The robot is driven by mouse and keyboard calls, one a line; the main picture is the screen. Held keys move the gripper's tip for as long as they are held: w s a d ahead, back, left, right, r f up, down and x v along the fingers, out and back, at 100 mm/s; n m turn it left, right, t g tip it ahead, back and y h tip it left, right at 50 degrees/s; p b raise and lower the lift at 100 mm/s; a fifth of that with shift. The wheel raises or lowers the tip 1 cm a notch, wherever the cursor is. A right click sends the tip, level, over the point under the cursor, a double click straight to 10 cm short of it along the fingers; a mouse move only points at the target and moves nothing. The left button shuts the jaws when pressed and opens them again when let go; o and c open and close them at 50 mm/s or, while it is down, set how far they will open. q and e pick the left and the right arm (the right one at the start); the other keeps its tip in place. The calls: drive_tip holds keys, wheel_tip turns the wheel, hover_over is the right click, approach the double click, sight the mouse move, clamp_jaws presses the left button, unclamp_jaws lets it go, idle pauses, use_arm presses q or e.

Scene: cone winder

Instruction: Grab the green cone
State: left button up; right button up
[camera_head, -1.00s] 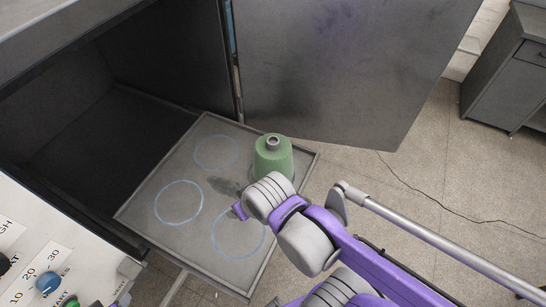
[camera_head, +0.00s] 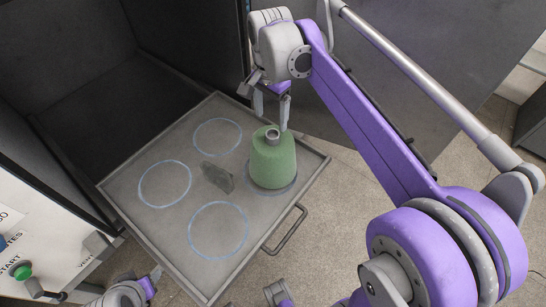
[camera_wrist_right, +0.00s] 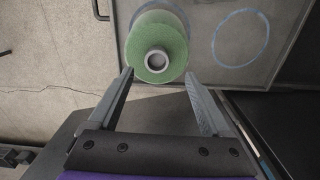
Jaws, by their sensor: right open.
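In the right wrist view the cone (camera_wrist_right: 157,45) is seen from above, just beyond and between the two spread fingertips (camera_wrist_right: 159,73). I cannot tell whether a finger touches it. Part of my left arm shows at the lower left; its jaw state is unclear.
The tray juts from a dark open cabinet (camera_head: 75,110). A handle (camera_head: 289,230) sticks out in front. A control panel (camera_head: 45,260) is at the left, an open grey door (camera_head: 430,70) behind.

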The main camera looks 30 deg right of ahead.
sight(273, 134)
drive_tip(key=shift+a+f, duration=0.1)
drive_tip(key=shift+f, duration=0.65)
drive_tip(key=f, duration=0.5)
drive_tip(key=shift+s, duration=0.25)
drive_tip(key=shift+d, duration=0.2)
clamp_jaws()
idle(0.4)
